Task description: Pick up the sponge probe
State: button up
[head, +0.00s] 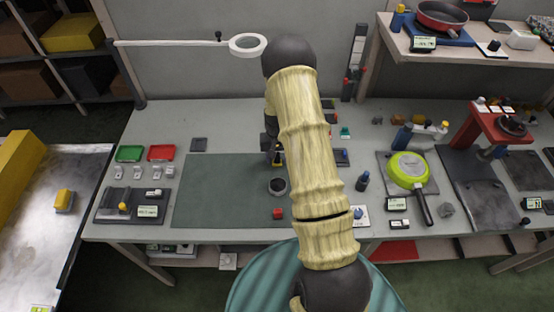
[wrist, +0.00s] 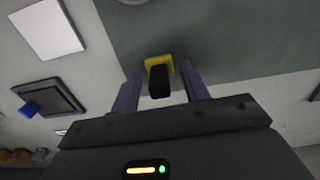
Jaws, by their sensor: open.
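The sponge probe, a yellow square pad with a black handle, shows in the wrist view (wrist: 158,64); I take it to be this by its look. It stands by the edge of the dark green mat (wrist: 220,35), its black handle between my two purple fingers. My gripper (wrist: 162,82) is open around the handle, with a gap visible on both sides. In the head view, a small yellow part of the probe (head: 278,162) shows below my gripper (head: 271,146), largely hidden by my arm.
Red and green trays lie left. The mat's left part is clear.

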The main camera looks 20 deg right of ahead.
jog(key=shift+c, duration=0.4)
grip_shut()
notch_tip(320, 180, up, 10)
jog(key=shift+r+b, duration=0.1)
jog(key=shift+b, duration=1.05)
jog(key=shift+w, duration=0.1)
